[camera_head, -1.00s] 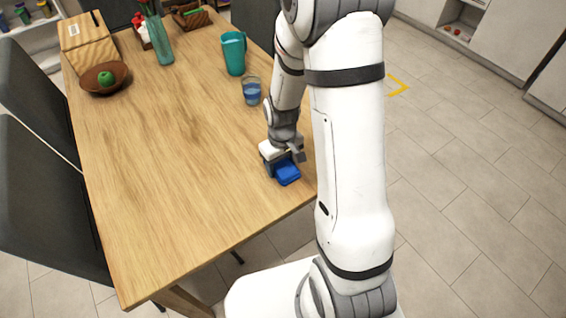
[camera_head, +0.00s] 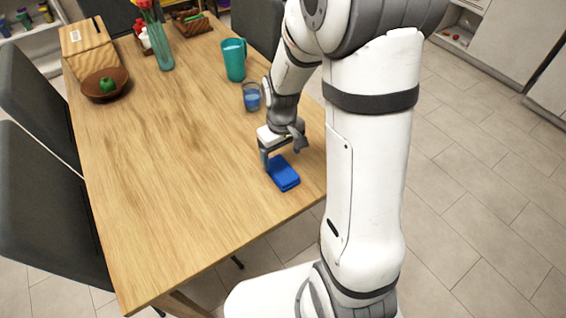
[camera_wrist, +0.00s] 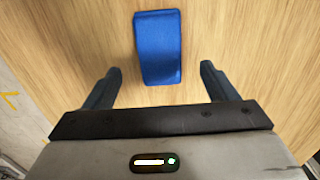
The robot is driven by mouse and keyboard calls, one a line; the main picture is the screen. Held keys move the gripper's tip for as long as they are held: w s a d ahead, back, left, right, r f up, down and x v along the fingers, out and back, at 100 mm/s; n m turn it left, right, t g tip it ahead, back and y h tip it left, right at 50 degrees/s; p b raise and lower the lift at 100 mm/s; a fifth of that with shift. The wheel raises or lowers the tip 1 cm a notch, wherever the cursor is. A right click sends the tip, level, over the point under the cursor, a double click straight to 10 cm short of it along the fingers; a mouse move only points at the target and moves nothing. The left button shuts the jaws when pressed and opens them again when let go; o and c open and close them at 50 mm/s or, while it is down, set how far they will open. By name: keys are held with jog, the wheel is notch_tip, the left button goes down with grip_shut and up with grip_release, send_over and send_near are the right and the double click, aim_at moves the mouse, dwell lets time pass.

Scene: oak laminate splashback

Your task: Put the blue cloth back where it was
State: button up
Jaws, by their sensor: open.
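The blue cloth (camera_head: 284,174) lies folded into a small rectangle on the wooden table, near its right front edge. It also shows in the wrist view (camera_wrist: 159,47), lying flat on the wood at the top middle. My gripper (camera_head: 283,158) is open and empty, just behind and above the cloth in the head view. In the wrist view my gripper's two fingers (camera_wrist: 158,82) stand wide apart, one on each side of the cloth's near end, with clear gaps to it.
A glass of blue liquid (camera_head: 251,97) and a teal pitcher (camera_head: 234,60) stand behind my gripper. A brown bowl with a green fruit (camera_head: 105,89), a vase of flowers (camera_head: 163,45) and a wooden box (camera_head: 94,50) stand farther back. The table's left and front are clear.

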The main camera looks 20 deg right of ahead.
aim_at(282, 170)
jog(key=s+r+m+t, duration=0.2)
jog(key=s+r+m, duration=0.1)
jog(key=s+r, duration=1)
notch_tip(282, 170, up, 3)
jog(key=shift+s+d+f+m+t, duration=0.1)
jog(key=shift+s+d+m+t, duration=0.2)
jog(key=shift+s, duration=0.1)
